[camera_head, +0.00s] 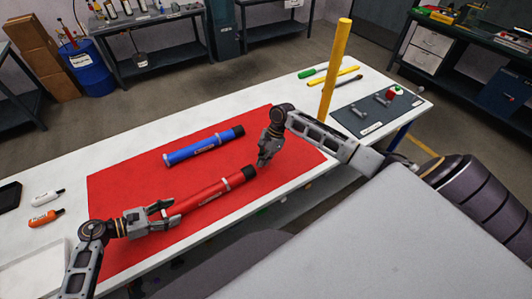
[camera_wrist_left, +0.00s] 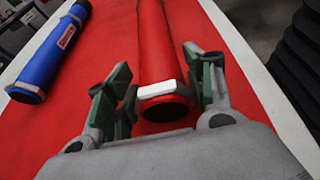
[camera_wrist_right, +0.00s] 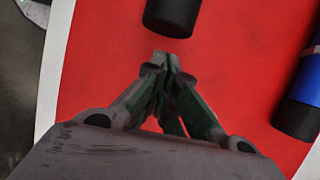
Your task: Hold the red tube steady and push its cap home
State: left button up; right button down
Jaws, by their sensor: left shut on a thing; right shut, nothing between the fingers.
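The red tube (camera_head: 208,194) lies on the red mat (camera_head: 125,187), its black cap (camera_head: 249,172) at the right end. The tube also shows in the left wrist view (camera_wrist_left: 154,45), and its cap in the right wrist view (camera_wrist_right: 172,15). My left gripper (camera_head: 168,213) is shut on the tube's left end, with a finger on each side of it (camera_wrist_left: 162,92). My right gripper (camera_head: 263,163) is shut and empty just right of the cap. In the right wrist view its fingertips (camera_wrist_right: 165,62) sit close to the cap, with a small gap in the picture. How deep the cap sits is unclear.
A blue tube (camera_head: 203,146) with a black end lies behind the red one on the mat. A yellow post (camera_head: 335,70) and a dark tray (camera_head: 375,112) with small parts stand to the right. Markers (camera_head: 45,217) lie at the left.

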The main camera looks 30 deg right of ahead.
aim_at(252, 166)
jog(key=shift+a, duration=0.85)
jog(key=shift+a, duration=1.85)
jog(key=shift+d, duration=0.5)
jog(key=d, duration=0.3)
jog(key=v, duration=1)
jog(key=shift+d, duration=0.15)
